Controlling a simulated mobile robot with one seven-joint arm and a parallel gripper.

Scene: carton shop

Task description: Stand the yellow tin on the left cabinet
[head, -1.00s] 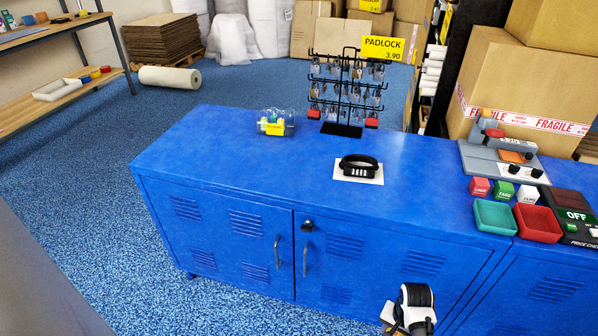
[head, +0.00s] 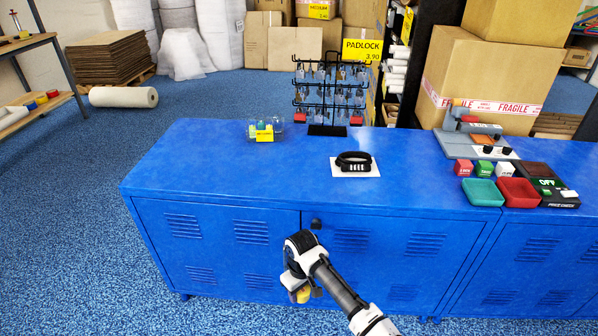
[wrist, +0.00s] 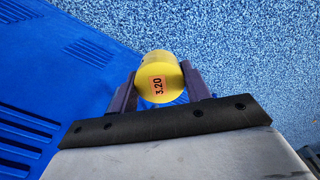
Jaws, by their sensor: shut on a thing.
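The yellow tin (wrist: 158,85), with an orange 3.20 label on its end, is between the two dark fingers of my gripper (wrist: 160,92) in the wrist view. My gripper is shut on it. In the head view my gripper (head: 301,288) hangs low in front of the left cabinet's doors, and a small yellow part of the tin (head: 303,295) shows under my wrist. The left cabinet (head: 230,180) is blue, with a broad flat top well above the tin.
On the cabinet top stand a clear dispenser (head: 264,131), a padlock rack (head: 328,129) and a black combination lock (head: 354,162) on a white card. Trays (head: 483,193) and a grey device (head: 463,147) are at right. The top's left and front-middle are clear.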

